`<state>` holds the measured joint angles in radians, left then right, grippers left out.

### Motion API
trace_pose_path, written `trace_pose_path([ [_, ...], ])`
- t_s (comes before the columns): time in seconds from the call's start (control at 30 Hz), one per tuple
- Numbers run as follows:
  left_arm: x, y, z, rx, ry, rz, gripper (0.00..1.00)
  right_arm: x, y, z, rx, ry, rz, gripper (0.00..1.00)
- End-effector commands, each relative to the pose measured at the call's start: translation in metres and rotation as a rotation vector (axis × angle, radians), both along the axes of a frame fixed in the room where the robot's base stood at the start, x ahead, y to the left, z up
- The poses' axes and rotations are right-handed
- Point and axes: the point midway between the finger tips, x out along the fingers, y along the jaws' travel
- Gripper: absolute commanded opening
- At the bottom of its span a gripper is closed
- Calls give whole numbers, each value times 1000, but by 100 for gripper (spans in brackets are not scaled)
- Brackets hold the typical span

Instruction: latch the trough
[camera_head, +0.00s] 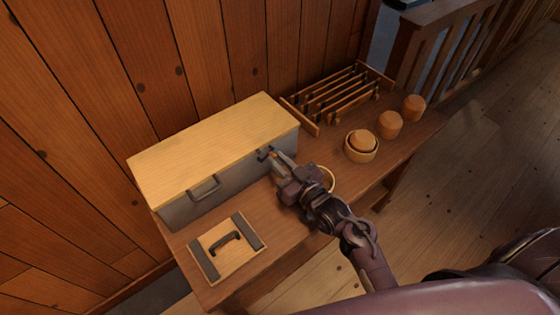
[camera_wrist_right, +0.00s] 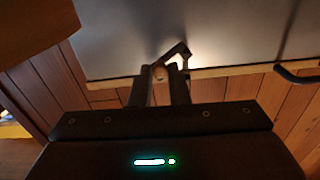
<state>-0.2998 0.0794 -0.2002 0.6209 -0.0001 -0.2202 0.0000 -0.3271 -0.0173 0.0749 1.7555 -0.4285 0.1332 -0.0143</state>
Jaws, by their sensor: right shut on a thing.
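The trough (camera_head: 228,170) is a long grey box with a pale wooden lid (camera_head: 214,147) lying closed on top, against the plank wall. A dark latch (camera_head: 264,154) sits on its front face near the right end, just below the lid. My right gripper (camera_head: 277,160) reaches it from the front and is shut on it. In the right wrist view the fingers (camera_wrist_right: 160,88) close around part of the dark bent latch (camera_wrist_right: 178,52), beside the grey wall and the lid edge. The fingers hide part of the latch. My left gripper is not in view.
A dark handle (camera_head: 204,189) sticks out from the trough front. A wooden board with a handle (camera_head: 226,249) lies at the front left of the bench (camera_head: 283,239). A slatted rack (camera_head: 338,94), a bowl holding a round piece (camera_head: 361,147), and two turned pieces (camera_head: 390,123) stand at right. A ring (camera_head: 327,177) lies behind my wrist.

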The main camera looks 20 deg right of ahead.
Motion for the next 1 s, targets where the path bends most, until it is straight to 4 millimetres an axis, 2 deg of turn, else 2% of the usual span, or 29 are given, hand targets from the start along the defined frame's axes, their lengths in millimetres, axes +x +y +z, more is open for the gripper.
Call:
trace_pose_path([
  [0.7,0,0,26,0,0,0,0,-4,11,19,-603,-219,3,0],
  [1.0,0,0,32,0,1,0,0,-5,16,23,-806,-295,1,0],
])
